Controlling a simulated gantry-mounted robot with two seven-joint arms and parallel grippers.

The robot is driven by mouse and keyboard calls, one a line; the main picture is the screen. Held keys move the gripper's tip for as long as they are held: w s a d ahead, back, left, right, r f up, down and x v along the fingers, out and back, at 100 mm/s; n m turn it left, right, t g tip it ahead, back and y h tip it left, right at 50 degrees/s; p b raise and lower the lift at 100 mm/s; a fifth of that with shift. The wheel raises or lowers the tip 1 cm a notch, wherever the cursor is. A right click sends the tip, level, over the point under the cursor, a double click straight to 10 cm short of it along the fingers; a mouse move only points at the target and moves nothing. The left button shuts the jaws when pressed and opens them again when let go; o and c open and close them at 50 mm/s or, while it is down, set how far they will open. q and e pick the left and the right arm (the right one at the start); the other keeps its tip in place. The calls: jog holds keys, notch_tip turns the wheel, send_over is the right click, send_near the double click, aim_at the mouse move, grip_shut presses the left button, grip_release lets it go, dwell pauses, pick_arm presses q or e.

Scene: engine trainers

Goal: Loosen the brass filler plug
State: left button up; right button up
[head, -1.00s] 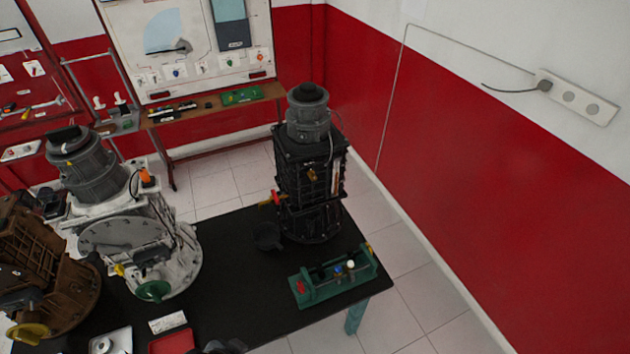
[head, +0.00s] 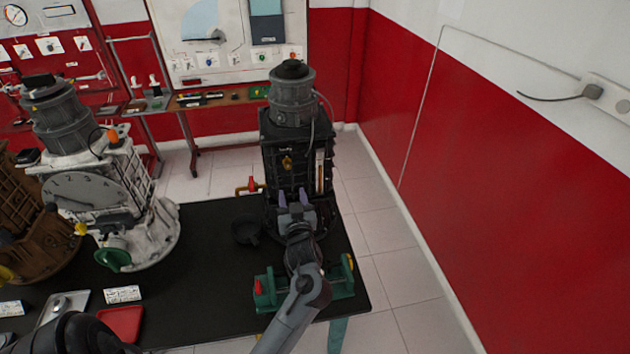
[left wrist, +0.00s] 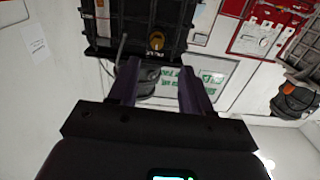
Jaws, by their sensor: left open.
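The brass filler plug (head: 287,162) sits on the front face of the black engine (head: 268,165), which stands upright on the table. It also shows in the left wrist view (left wrist: 155,41), beyond the gap between my fingers. My left gripper (head: 293,195) is open, with its purple fingers apart and nothing between them. In the head view it is in front of the engine, just below the plug. In the left wrist view the fingers (left wrist: 160,78) point toward the engine and look clear of the plug. My right gripper is not in view.
A red-handled valve (head: 252,184) sticks out at the engine's left. A dark round pan (head: 245,230) lies beside it. A green fixture (head: 268,292) stands under my left arm. A white engine (head: 110,170) is at the left. The black table (head: 195,275) is bare between them.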

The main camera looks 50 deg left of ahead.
aim_at(288, 167)
pick_arm(q)
jog(key=x, duration=0.3)
jog(key=p+x, duration=0.1)
jog(key=x, duration=0.3)
jog(key=r+x, duration=0.1)
jog(key=x, duration=0.3)
jog(key=shift+w+d, duration=0.1)
jog(key=shift+w, duration=0.05)
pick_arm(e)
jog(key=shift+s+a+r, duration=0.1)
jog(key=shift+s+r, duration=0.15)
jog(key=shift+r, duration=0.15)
pick_arm(q)
grip_shut()
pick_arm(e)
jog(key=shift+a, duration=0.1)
